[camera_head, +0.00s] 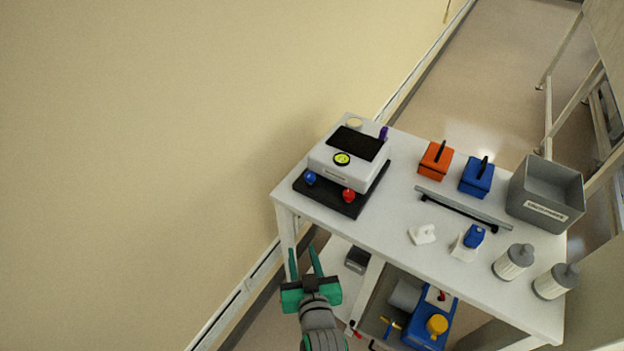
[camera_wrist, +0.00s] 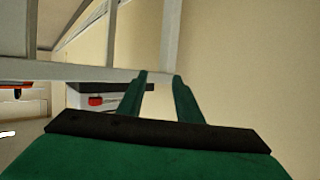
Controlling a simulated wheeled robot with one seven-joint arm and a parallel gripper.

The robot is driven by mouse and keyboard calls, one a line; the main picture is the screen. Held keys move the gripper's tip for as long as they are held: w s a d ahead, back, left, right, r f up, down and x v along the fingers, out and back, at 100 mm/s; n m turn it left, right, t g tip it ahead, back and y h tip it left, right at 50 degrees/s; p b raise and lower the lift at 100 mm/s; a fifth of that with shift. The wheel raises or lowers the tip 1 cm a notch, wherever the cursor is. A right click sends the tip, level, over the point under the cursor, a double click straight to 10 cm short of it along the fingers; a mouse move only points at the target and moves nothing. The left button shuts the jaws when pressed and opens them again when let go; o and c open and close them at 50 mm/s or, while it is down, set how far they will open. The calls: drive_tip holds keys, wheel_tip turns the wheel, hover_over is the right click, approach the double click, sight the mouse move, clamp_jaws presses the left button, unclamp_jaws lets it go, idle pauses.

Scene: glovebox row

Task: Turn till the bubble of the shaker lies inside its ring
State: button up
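The shaker (camera_head: 345,152) is a white box with a black top panel on a black base, at the left end of the white table. Its round yellow-green bubble level (camera_head: 341,159) sits on the front of its top; the bubble is too small to place against the ring. A blue knob (camera_head: 310,177) and a red knob (camera_head: 348,195) are at the front corners of the base. My gripper (camera_head: 304,263) is open and empty, left of and below the shaker, apart from it. In the wrist view the open fingers (camera_wrist: 161,76) show, with the red knob (camera_wrist: 95,101) beyond them to the left.
On the table (camera_head: 400,205) stand an orange box (camera_head: 435,161), a blue box (camera_head: 476,177), a grey bin (camera_head: 545,195), a grey bar (camera_head: 462,208) and two white jars with grey lids (camera_head: 513,262). A blue device (camera_head: 430,322) is on the lower shelf. The wall is close on the left.

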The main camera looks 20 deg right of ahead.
approach(311, 177)
drive_tip(key=s, duration=0.3)
drive_tip(key=r, duration=0.1)
drive_tip(key=shift+n+y, duration=0.3)
drive_tip(key=shift+n, duration=0.1)
drive_tip(key=x, duration=1.1)
drive_tip(key=shift+w, duration=0.25)
drive_tip(key=c, duration=0.8)
